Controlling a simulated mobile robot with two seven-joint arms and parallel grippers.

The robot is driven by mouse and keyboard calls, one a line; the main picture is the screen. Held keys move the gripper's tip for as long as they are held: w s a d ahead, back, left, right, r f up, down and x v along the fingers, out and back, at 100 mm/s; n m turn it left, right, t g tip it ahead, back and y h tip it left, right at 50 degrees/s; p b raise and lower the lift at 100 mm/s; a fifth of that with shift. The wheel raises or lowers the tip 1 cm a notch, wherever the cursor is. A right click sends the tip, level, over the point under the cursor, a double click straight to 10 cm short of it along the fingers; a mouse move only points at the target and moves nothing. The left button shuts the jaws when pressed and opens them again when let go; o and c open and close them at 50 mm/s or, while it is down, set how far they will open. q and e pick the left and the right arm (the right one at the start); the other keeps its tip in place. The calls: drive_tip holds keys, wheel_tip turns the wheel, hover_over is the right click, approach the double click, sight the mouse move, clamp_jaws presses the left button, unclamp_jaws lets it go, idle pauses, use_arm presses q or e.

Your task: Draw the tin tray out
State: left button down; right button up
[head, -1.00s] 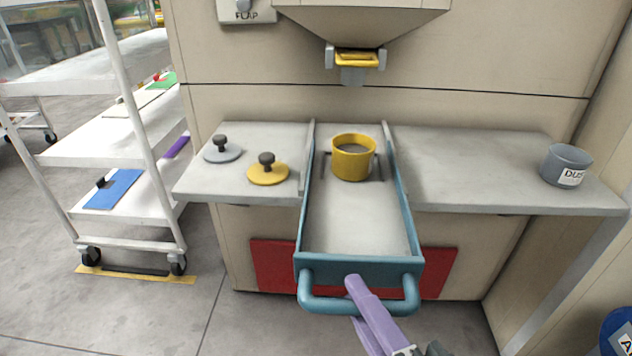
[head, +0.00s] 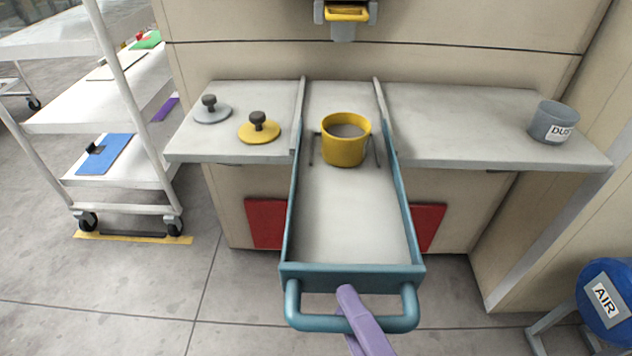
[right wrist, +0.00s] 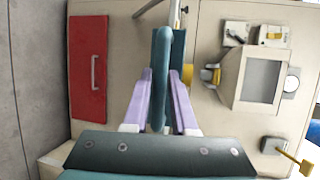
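The tin tray (head: 352,225) is a long teal-sided tray with a pale grey bed, sticking out from the counter. Its teal handle (head: 305,318) is at the near end. A yellow tin (head: 343,152) stands upright in a dark bracket near the tray's far end. My right gripper (head: 346,292) has purple fingers at the middle of the handle. In the right wrist view the fingers (right wrist: 161,75) lie on both sides of the teal handle bar (right wrist: 158,110), closed on it. My left gripper is not in view.
A grey counter (head: 450,125) flanks the tray, with a grey lid (head: 212,112), a yellow lid (head: 259,130) and a grey dust pot (head: 552,124). A white cart (head: 95,115) stands left, a blue air tank (head: 606,300) at right. A yellow-lipped chute (head: 346,13) is above. Floor in front is clear.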

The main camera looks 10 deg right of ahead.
drive_tip(key=o, duration=0.3)
drive_tip(key=shift+o, duration=0.2)
drive_tip(key=p+v, duration=0.1)
drive_tip(key=v, duration=0.9)
